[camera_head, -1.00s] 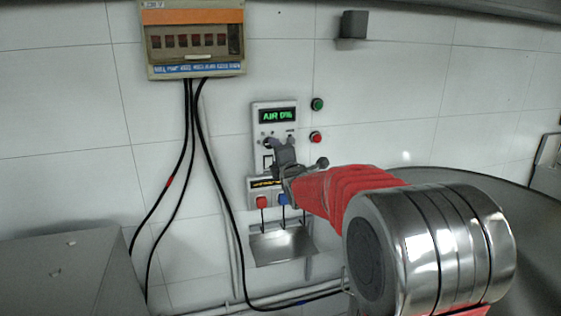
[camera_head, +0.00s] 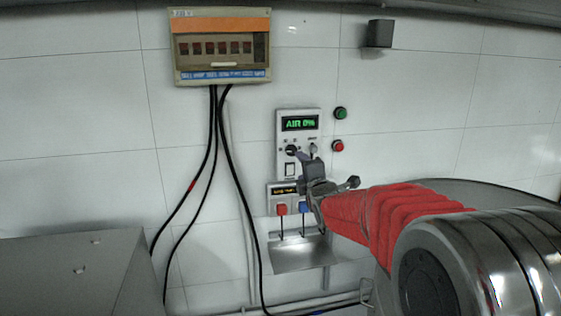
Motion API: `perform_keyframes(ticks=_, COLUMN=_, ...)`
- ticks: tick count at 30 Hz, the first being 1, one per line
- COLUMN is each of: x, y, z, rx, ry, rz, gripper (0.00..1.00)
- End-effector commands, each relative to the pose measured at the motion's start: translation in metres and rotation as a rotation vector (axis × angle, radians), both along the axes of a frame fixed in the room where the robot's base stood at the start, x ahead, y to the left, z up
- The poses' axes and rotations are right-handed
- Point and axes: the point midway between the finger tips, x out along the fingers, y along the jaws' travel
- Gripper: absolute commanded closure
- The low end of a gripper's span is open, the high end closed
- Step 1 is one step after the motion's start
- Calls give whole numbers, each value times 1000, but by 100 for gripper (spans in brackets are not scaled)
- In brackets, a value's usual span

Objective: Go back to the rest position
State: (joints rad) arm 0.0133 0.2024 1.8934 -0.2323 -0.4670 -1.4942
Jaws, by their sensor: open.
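My gripper (camera_head: 316,172) is dark grey, at the end of my red-sleeved arm, near the middle of the picture. Its jaws are open, and I see nothing held between them. It appears in front of the lower right part of the white control panel (camera_head: 283,155), which has a green display reading "AIR 0%", a dark knob (camera_head: 291,150) and a switch (camera_head: 290,170). Whether the gripper touches the panel cannot be told. Below it is a smaller panel with an orange display (camera_head: 284,190), partly hidden by the gripper, with a red handle (camera_head: 282,209) and a blue handle (camera_head: 304,207).
A green button (camera_head: 340,113) and a red button (camera_head: 337,146) are right of the panel. A breaker box (camera_head: 221,79) hangs upper left with black cables below. A metal tray (camera_head: 296,257) juts out under the handles. A grey cabinet (camera_head: 65,275) fills the lower left.

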Motion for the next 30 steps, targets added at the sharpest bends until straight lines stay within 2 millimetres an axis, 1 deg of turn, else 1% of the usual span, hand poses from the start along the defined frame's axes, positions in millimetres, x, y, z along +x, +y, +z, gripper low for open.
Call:
perform_keyframes(ticks=2, x=-1, y=-2, z=-8, rx=55, ry=36, rz=-12, gripper=50)
perform_keyframes(ticks=5, x=-4, y=-7, z=-32, rx=169, ry=130, rz=-48, gripper=50)
perform_keyframes(ticks=6, x=-9, y=-9, z=-48, rx=224, ry=184, rz=-71, gripper=50)
perform_keyframes(ticks=8, x=-17, y=-13, z=-73, rx=309, ry=268, rz=-114, gripper=50)
perform_keyframes(ticks=9, x=-26, y=-16, z=-87, rx=366, ry=320, rz=-146, gripper=50)
perform_keyframes(ticks=11, x=-41, y=-19, z=-105, rx=452, ry=395, rz=-199, gripper=50)
perform_keyframes(ticks=12, x=-53, y=-21, z=-115, rx=508, ry=440, rz=-236, gripper=50)
perform_keyframes(ticks=14, x=-73, y=-24, z=-127, rx=592, ry=506, rz=-298, gripper=50)
perform_keyframes(ticks=17, x=-110, y=-28, z=-143, rx=728, ry=605, rz=-410, gripper=50)
perform_keyframes(ticks=18, x=-127, y=-29, z=-148, rx=782, ry=640, rz=-457, gripper=50)
perform_keyframes(ticks=20, x=-152, y=-31, z=-155, rx=856, ry=688, rz=-528, gripper=50)
perform_keyframes(ticks=21, x=-169, y=-31, z=-157, rx=901, ry=715, rz=-573, gripper=50)
perform_keyframes(ticks=23, x=-192, y=-32, z=-161, rx=964, ry=751, rz=-638, gripper=50)
perform_keyframes(ticks=24, x=-208, y=-32, z=-163, rx=1003, ry=771, rz=-680, gripper=50)
perform_keyframes(ticks=30, x=-282, y=-30, z=-168, rx=1162, ry=847, rz=-869, gripper=50)
